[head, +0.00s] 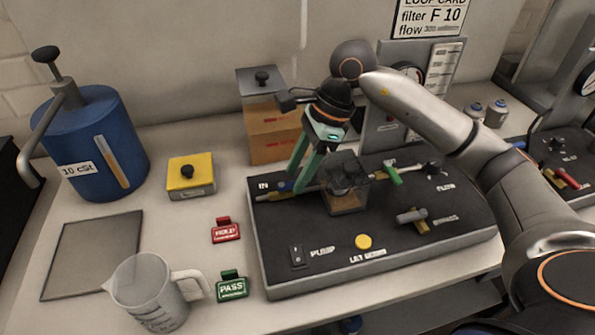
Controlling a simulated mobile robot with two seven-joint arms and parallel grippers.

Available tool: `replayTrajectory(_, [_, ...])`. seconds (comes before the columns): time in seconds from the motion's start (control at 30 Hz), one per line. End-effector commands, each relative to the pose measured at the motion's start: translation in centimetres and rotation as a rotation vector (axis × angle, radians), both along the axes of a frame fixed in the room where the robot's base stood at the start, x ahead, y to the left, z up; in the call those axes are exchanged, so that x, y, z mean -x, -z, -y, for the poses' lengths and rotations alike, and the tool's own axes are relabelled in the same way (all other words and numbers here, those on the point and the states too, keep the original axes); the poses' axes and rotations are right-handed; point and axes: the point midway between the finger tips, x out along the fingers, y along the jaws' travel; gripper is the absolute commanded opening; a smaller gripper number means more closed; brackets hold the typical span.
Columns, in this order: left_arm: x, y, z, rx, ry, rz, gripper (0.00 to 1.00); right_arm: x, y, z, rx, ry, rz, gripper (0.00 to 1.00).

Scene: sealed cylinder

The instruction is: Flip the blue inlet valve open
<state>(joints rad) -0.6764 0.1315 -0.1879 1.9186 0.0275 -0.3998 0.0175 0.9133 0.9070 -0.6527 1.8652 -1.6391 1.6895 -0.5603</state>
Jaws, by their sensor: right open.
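The blue inlet valve (285,186) is a small blue piece beside the IN label, at the left end of the dark panel (282,235). It is partly hidden, so I cannot tell its handle position. My right gripper (298,180) has teal fingers and points down at the valve from above. Its jaws are open, with the fingertips close to the right side of the blue piece; I cannot tell whether they touch it. My left gripper is not in view.
A clear filter housing (345,190) stands just right of the fingers. A green-handled valve (393,175) and a grey bypass handle (411,215) are farther right. A jug (150,290) and blue canister (95,140) are left.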

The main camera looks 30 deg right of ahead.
Motion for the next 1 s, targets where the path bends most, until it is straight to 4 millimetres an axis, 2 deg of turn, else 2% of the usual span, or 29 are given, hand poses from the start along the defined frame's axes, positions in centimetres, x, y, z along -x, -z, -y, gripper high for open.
replayTrajectory(0.4, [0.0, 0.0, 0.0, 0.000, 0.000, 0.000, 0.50, 0.7, -7.9, 3.1, -0.001, 0.002, 0.005, 0.49])
replayTrajectory(0.53, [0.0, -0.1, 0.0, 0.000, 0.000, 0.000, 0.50, 0.9, -9.7, 3.9, -0.001, 0.001, 0.003, 0.49])
replayTrajectory(0.7, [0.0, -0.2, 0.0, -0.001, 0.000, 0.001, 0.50, 1.1, -10.9, 4.4, 0.000, 0.001, 0.002, 0.49])
replayTrajectory(1.0, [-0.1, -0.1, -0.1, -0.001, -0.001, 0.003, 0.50, 1.1, -11.0, 4.5, 0.000, 0.000, 0.000, 0.49])
